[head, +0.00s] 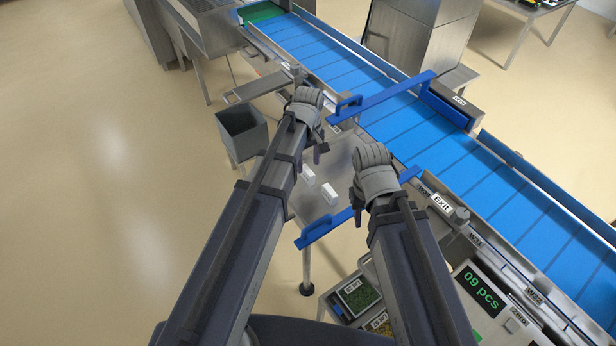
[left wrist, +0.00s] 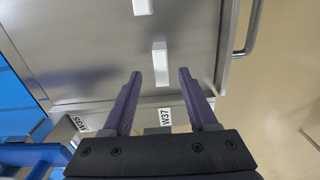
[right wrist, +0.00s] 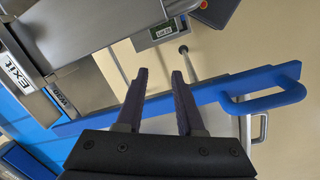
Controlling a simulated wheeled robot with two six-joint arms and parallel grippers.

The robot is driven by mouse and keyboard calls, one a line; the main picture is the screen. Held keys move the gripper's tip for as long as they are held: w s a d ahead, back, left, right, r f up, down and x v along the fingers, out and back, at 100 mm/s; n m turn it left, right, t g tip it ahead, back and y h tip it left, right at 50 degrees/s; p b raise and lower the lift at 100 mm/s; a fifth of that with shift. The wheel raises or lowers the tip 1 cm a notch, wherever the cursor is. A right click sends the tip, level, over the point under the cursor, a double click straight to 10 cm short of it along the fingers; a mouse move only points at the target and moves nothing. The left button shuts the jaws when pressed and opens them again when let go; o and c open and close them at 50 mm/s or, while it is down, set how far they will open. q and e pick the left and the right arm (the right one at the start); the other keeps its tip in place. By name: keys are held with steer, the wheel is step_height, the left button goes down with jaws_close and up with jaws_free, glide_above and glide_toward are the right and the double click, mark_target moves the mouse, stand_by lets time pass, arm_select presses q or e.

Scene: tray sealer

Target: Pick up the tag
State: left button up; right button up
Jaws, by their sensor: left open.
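Two small white blocks lie on the steel table, a nearer one (head: 329,194) and another (head: 308,174). In the left wrist view, one white block (left wrist: 160,62) lies just ahead of the fingertips and the other (left wrist: 142,6) at the top edge. I cannot tell whether either is the tag. My left gripper (head: 319,152) is open and empty above the table. My right gripper (head: 357,214) is open and empty, beside a blue handled bar (head: 340,219).
A second blue handled bar (head: 385,98) reaches over the blue conveyor (head: 420,130). A grey bin (head: 243,135) stands left of the table. A control panel with a 09 pcs display (head: 482,290) is at the lower right. The floor at left is clear.

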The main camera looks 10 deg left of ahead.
mark_target(308, 170)
arm_select(q)
step_height(308, 170, down, 5)
steer(key=b, duration=0.5)
steer(key=shift+s+f, duration=0.1)
jaws_close()
stand_by(0.3)
